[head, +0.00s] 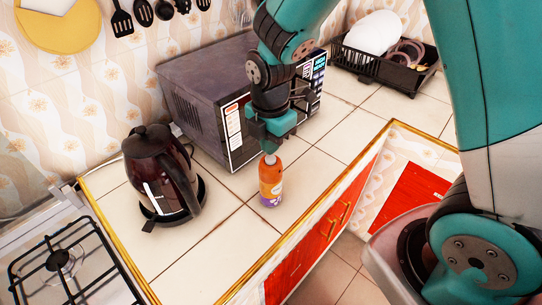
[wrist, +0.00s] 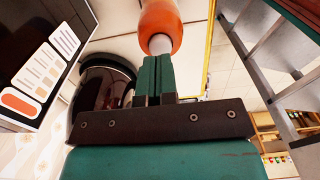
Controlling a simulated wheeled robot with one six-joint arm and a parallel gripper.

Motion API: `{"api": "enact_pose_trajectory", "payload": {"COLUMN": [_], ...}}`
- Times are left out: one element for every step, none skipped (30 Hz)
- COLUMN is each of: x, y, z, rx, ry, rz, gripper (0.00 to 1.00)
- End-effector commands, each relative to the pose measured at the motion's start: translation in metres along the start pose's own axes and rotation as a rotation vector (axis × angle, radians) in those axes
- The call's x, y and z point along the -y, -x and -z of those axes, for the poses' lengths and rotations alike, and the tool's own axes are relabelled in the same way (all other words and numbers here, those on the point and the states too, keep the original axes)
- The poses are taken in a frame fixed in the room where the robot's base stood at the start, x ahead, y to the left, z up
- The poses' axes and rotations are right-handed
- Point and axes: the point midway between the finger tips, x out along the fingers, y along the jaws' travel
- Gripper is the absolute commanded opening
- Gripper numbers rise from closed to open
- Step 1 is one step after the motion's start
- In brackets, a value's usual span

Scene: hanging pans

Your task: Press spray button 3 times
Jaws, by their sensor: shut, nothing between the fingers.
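An orange spray bottle (head: 270,182) with a purple-and-white lower label stands upright on the tiled counter, in front of the microwave. Its pale top (head: 270,159) is just below my gripper (head: 269,149). In the wrist view the orange bottle (wrist: 161,18) is at the top centre, with its pale nozzle (wrist: 160,44) right at the tips of my shut green fingers (wrist: 155,62). The fingers are together with nothing between them. They look very close to the nozzle; I cannot tell whether they touch it.
A dark kettle (head: 160,172) stands left of the bottle. A microwave (head: 205,95) is close behind my gripper. A black dish rack (head: 385,68) is at the back right and a gas stove (head: 72,265) at the lower left. The counter's front edge is near the bottle.

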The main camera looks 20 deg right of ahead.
Motion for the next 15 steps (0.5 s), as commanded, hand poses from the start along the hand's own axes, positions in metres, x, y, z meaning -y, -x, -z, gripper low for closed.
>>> {"api": "enact_pose_trajectory", "payload": {"x": [0.0001, 0.0001, 0.0001, 0.0001, 0.0001, 0.0001, 0.0001, 0.0001, 0.0001, 0.0001, 0.0001, 0.0001, 0.0002, 0.0002, 0.0002], "y": [-0.0019, -0.0026, -0.0034, -0.0040, -0.0046, -0.0054, -0.0060, -0.0066, -0.0074, -0.0080, -0.0086, -0.0094, -0.0100, -0.0106, -0.0114], "z": [0.0000, 0.0000, 0.0000, 0.0000, 0.0000, 0.0000, 0.0000, 0.0000, 0.0000, 0.0000, 0.0000, 0.0000, 0.0000, 0.0000, 0.0000], "rx": [0.000, 0.000, 0.000, 0.000, 0.000, 0.000, 0.000, 0.000, 0.000, 0.000, 0.000, 0.000, 0.000, 0.000, 0.000], "ry": [0.000, 0.000, 0.000, 0.000, 0.000, 0.000, 0.000, 0.000, 0.000, 0.000, 0.000, 0.000, 0.000, 0.000, 0.000], "rz": [0.000, 0.000, 0.000, 0.000, 0.000, 0.000, 0.000, 0.000, 0.000, 0.000, 0.000, 0.001, 0.001, 0.001, 0.001], "gripper": [0.00, 0.00, 0.00, 0.00, 0.00, 0.00, 0.00, 0.00, 0.00, 0.00, 0.00, 0.00, 0.00, 0.00, 0.00]}}
